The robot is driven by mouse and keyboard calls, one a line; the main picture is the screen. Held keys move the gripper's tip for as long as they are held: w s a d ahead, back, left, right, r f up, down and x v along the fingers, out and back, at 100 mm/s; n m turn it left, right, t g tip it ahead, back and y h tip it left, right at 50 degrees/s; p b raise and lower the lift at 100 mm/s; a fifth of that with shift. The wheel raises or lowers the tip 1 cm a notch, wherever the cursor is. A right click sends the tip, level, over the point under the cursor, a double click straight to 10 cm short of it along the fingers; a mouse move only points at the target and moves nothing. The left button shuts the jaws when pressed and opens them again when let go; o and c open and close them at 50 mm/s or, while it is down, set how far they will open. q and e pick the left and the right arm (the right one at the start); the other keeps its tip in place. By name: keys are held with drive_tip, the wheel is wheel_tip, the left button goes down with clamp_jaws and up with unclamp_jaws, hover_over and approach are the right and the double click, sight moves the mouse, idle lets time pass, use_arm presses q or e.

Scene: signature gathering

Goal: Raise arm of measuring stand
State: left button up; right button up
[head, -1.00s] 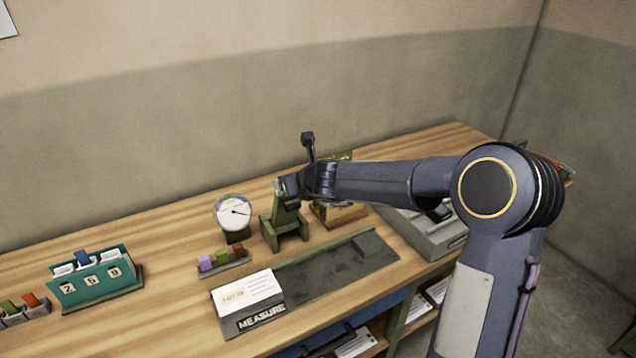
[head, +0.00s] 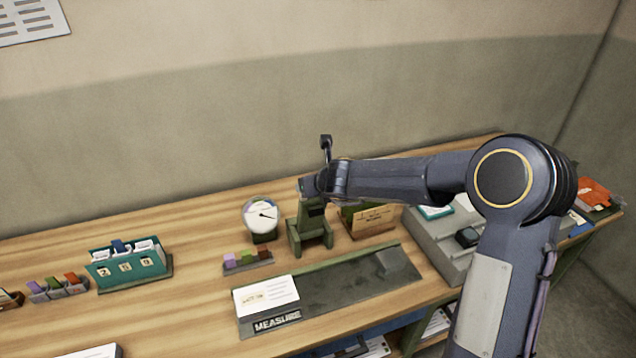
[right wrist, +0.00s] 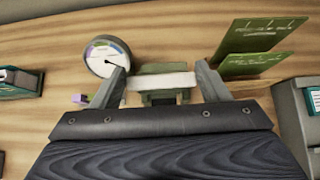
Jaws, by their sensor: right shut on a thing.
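The green measuring stand (head: 310,236) stands upright on the table behind the MEASURE board, with a round white dial (head: 262,216) just to its left. My right gripper (head: 306,187) is at the top of the stand. In the right wrist view, its two fingers (right wrist: 163,84) are on either side of a pale crossbar (right wrist: 163,81), the stand's arm, and are shut on it. The green body of the stand shows below and behind the bar. The dial (right wrist: 108,57) is just left of the fingers. In the head view, my gripper partly hides the stand's top. My left gripper is not in view.
The dark MEASURE board (head: 345,290) with a white card (head: 266,296) lies in front. A small colored-block tray (head: 248,263) and a teal calendar holder (head: 126,264) are to the left. A brown card box (head: 371,220) and grey unit (head: 440,240) are to the right.

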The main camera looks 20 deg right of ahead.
drive_tip(key=o, duration=1.1)
drive_tip(key=shift+w+r, duration=0.35)
drive_tip(key=shift+r, duration=0.05)
drive_tip(key=shift+o, duration=1.4)
drive_tip(key=shift+w+a+f, duration=0.1)
drive_tip(key=shift+w+f, duration=0.1)
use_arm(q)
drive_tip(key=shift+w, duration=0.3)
use_arm(e)
drive_tip(key=shift+s, duration=0.1)
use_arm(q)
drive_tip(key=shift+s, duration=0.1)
use_arm(e)
drive_tip(key=shift+s, duration=0.1)
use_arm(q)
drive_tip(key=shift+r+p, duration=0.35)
use_arm(e)
drive_tip(key=v, duration=0.7)
drive_tip(key=shift+s+r, duration=0.3)
